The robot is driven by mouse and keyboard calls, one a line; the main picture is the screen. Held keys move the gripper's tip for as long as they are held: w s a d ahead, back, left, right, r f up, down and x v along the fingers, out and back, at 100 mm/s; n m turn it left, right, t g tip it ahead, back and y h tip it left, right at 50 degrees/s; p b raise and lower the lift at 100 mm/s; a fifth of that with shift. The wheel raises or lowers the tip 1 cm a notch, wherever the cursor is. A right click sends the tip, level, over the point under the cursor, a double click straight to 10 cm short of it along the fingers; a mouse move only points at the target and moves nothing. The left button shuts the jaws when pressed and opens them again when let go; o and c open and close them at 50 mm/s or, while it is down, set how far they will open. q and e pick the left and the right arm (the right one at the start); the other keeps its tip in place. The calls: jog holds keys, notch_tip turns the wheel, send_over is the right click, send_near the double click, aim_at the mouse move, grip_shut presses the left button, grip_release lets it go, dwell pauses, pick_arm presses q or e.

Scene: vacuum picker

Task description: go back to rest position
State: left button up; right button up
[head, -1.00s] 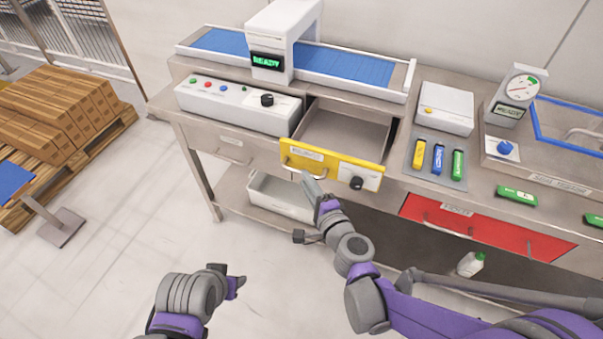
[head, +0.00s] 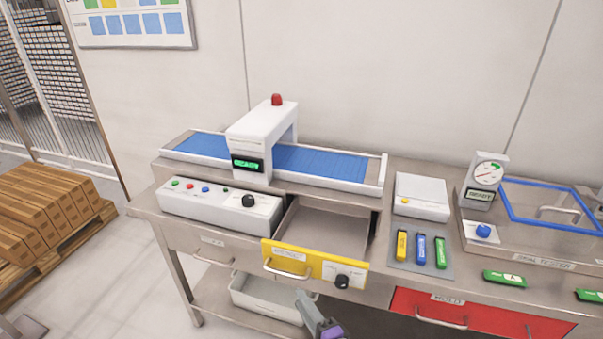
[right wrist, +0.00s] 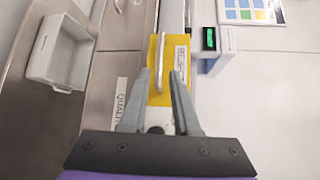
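My right gripper (head: 304,300) shows at the bottom of the head view, in front of the bench and below the open yellow-fronted drawer (head: 302,260). In the right wrist view my right gripper (right wrist: 162,80) has its two fingers apart with nothing between them. The yellow drawer front (right wrist: 157,90) with its handle lies beyond the fingertips there. I cannot tell the exact gap to it. My left gripper is in neither view.
The bench carries a conveyor scanner (head: 262,140), a button panel (head: 218,208), coloured sticks on a grey pad (head: 421,265) and a gauge tester (head: 483,182). A pale bin (head: 262,300) sits on the lower shelf. Stacked boxes (head: 40,215) stand left. The red drawer (head: 490,318) is shut.

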jog(key=s+d+n+g+h+p, duration=0.5)
jog(key=s+d+n+g+h, duration=0.2)
jog(key=s+d+n, duration=0.7)
jog(key=s+d+g, duration=0.2)
jog(key=d, duration=0.1)
jog(key=shift+f+h, duration=0.15)
jog(key=shift+h, duration=0.15)
dwell(0.6)
